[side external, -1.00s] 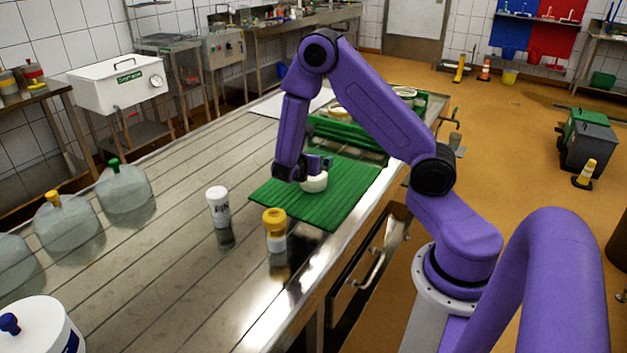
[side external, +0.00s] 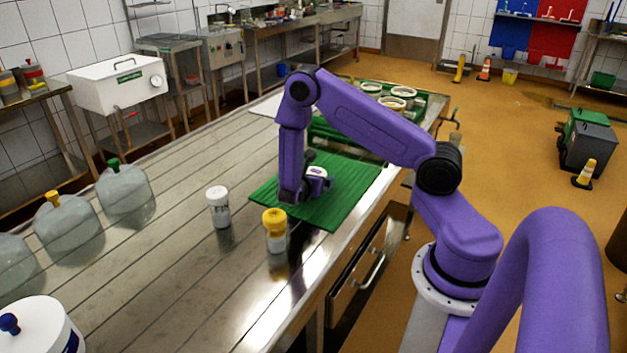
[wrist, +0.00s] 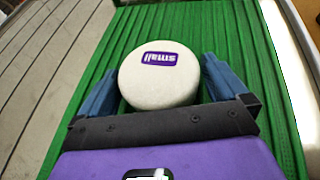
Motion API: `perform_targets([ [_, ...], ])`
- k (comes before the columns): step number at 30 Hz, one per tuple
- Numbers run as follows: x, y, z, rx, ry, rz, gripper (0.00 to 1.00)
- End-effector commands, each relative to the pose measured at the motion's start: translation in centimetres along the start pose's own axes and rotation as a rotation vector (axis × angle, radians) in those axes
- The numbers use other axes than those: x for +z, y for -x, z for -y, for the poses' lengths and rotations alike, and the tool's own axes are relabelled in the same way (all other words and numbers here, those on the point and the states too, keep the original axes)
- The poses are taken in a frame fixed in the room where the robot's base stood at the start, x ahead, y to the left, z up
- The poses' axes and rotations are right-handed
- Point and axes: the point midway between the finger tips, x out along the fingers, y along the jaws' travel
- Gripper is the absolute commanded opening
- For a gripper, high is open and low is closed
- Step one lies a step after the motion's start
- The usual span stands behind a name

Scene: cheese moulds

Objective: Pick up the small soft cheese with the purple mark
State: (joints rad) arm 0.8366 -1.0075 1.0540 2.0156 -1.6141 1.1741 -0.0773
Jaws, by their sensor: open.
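The small soft cheese is a white round disc (wrist: 159,80) with a purple mark on its top, seen in the wrist view. It lies on a ribbed green mat (wrist: 210,25). My gripper (wrist: 158,80) is open, with a blue finger on each side of the cheese's near half. I cannot tell whether the fingers touch it. In the side view the cheese (side external: 318,173) shows on the green mat (side external: 335,205), partly hidden by my gripper (side external: 308,182).
A white-lidded jar (side external: 218,207) and a yellow-lidded jar (side external: 274,231) stand on the steel table near the mat. Green trays with round moulds (side external: 397,104) lie beyond the mat. The table left of the mat is mostly clear.

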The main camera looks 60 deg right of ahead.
Motion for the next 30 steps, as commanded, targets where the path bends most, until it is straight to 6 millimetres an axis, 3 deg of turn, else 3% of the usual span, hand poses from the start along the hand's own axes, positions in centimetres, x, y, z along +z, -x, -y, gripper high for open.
perform_targets([
  [10,-0.01,-0.83,-0.03,0.002,0.001,0.0,1.0],
  [11,-0.01,-0.83,-0.03,0.002,0.001,0.0,0.97],
  [13,-0.01,-0.82,-0.03,0.002,0.001,0.0,0.74],
  [14,-0.01,-0.82,-0.03,0.002,0.001,0.0,0.68],
  [30,0.84,-0.44,-0.13,0.004,-0.001,0.001,0.68],
])
